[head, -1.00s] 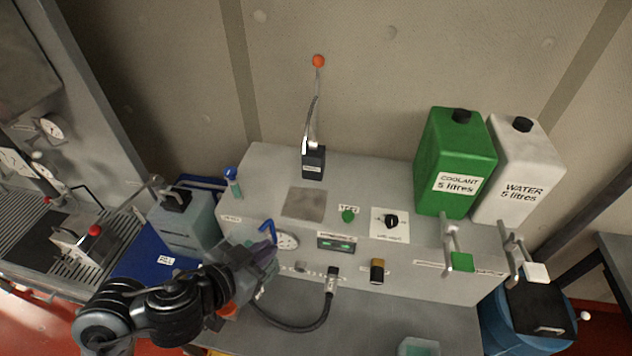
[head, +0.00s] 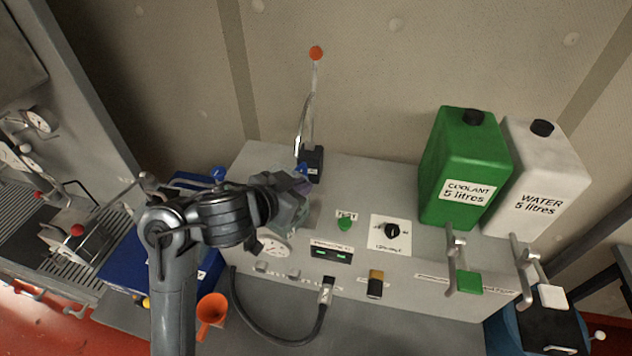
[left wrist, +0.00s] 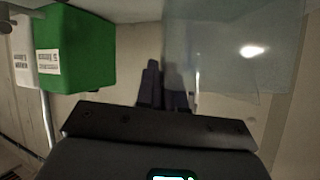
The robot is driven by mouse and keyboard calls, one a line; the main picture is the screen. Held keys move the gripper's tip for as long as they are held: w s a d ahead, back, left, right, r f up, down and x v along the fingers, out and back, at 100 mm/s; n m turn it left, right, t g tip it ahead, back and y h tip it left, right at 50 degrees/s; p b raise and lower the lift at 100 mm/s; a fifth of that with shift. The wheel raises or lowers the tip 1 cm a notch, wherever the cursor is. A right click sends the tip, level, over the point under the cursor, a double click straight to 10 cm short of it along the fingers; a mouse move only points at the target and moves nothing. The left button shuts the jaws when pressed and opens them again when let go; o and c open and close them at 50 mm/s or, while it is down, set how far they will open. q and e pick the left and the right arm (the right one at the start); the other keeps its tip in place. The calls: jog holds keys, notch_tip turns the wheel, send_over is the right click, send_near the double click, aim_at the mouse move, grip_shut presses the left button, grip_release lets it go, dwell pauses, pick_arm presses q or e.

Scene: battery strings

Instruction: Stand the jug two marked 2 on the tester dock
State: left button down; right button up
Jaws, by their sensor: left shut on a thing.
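My left gripper (head: 292,192) is over the left part of the grey tester bench (head: 400,265). It is shut on a clear, greyish jug, seen large beside the dark fingers in the left wrist view (left wrist: 225,45). In the head view the jug is mostly hidden by the gripper; a bit of blue shows at its top. Its number mark is not visible. The square plate on the bench top, seemingly the dock, is hidden behind gripper and jug, so I cannot tell whether the jug touches it. My right gripper is not in view.
A black box with an orange-tipped lever (head: 316,53) stands just behind the gripper. A green coolant can (head: 465,165) and a white water can (head: 530,185) stand at the right. An orange funnel (head: 211,309) and a black cable (head: 285,340) are in front.

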pick_arm(q)
jog(key=shift+w+d+r, duration=0.15)
jog(key=shift+w+d, duration=0.55)
jog(key=shift+w, duration=0.3)
jog(key=x, duration=0.4)
jog(key=shift+r+b, duration=0.2)
jog(key=shift+b, duration=0.15)
jog(key=shift+f, duration=0.1)
jog(key=shift+f, duration=0.15)
jog(key=c, duration=1.3)
grip_release()
jog(key=shift+o, duration=0.2)
